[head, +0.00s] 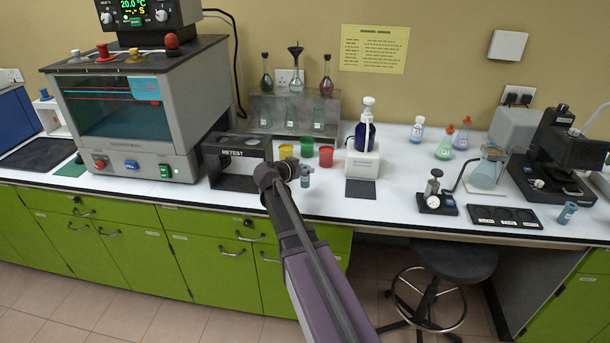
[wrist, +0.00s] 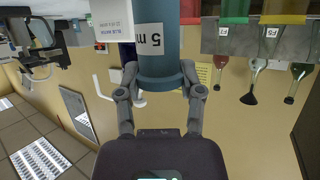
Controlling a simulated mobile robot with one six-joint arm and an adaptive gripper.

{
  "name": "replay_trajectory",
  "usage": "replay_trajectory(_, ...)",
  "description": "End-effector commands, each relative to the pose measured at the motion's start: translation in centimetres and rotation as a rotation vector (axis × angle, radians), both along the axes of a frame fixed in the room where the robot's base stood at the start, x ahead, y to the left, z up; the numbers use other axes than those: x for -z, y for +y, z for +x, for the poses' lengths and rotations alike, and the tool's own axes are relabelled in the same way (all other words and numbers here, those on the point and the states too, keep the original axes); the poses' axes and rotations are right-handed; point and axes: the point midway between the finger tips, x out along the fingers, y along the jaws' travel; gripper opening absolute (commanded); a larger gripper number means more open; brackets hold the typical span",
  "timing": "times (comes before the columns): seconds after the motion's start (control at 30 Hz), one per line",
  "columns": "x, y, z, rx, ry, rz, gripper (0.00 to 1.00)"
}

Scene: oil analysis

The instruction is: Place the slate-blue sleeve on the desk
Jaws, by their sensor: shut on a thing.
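My gripper (head: 296,173) is over the front part of the white desk (head: 405,188) in the head view. In the wrist view my gripper (wrist: 159,78) is shut around a slate-blue sleeve (wrist: 158,65) with a white label reading "5 m", partly cut off. The sleeve also shows as a small blue-grey piece at the gripper's tip in the head view (head: 306,178). I cannot tell how far it is above the desk. A similar slate-blue cylinder (head: 567,213) stands at the desk's far right front.
A black RETEST box (head: 237,182) stands just left of my gripper. Yellow, green and red cups (head: 326,157) are behind it. A blue bottle on a white stand (head: 362,160) and a dark pad (head: 360,189) are to the right.

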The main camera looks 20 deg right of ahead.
Motion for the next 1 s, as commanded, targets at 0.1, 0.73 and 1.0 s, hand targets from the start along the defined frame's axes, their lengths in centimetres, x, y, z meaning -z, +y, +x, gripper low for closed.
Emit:
replay_trajectory(0.1, 0.1, -0.4, 1.0, 0.0, 0.0, 0.0, 0.05)
replay_trajectory(0.73, 0.6, -1.1, 2.5, 0.001, 0.0, 0.0, 0.05)
replay_trajectory(1.0, 3.1, -1.1, 2.3, 0.002, 0.0, 0.0, 0.05)
